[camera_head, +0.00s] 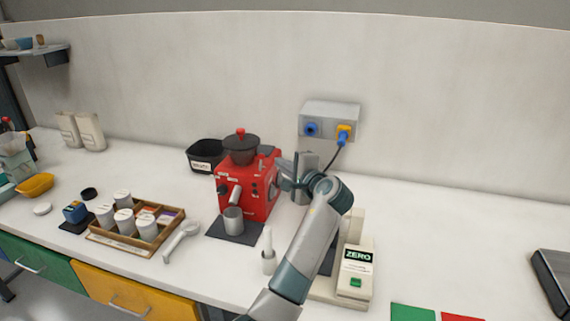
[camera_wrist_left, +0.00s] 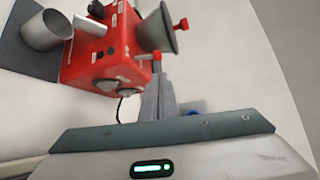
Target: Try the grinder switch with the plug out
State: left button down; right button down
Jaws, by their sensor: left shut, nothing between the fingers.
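The red grinder (camera_head: 243,192) stands on the counter with a dark hopper on top and a metal cup in front. In the left wrist view the grinder (camera_wrist_left: 95,62) appears turned, with dark and metal round controls; I cannot tell which is the switch. My left gripper (camera_head: 285,168) is shut and empty close to the grinder's right side; its fingers also show in the left wrist view (camera_wrist_left: 157,88). Contact is unclear. On the wall, the socket box (camera_head: 330,111) has a blue left outlet and a yellow right one.
A wooden tray (camera_head: 128,248) of white canisters stands left of the grinder. A scale marked ZERO (camera_head: 355,275) is beside my forearm. A white bottle (camera_head: 267,258) stands near the front edge. A black bin (camera_head: 204,158) is behind the grinder. The counter at right is mostly clear.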

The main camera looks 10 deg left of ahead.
pick_arm(q)
jog(key=p+x, duration=0.2)
jog(key=x, duration=0.5)
jog(key=shift+a+f, duration=0.15)
jog(key=shift+f, duration=0.05)
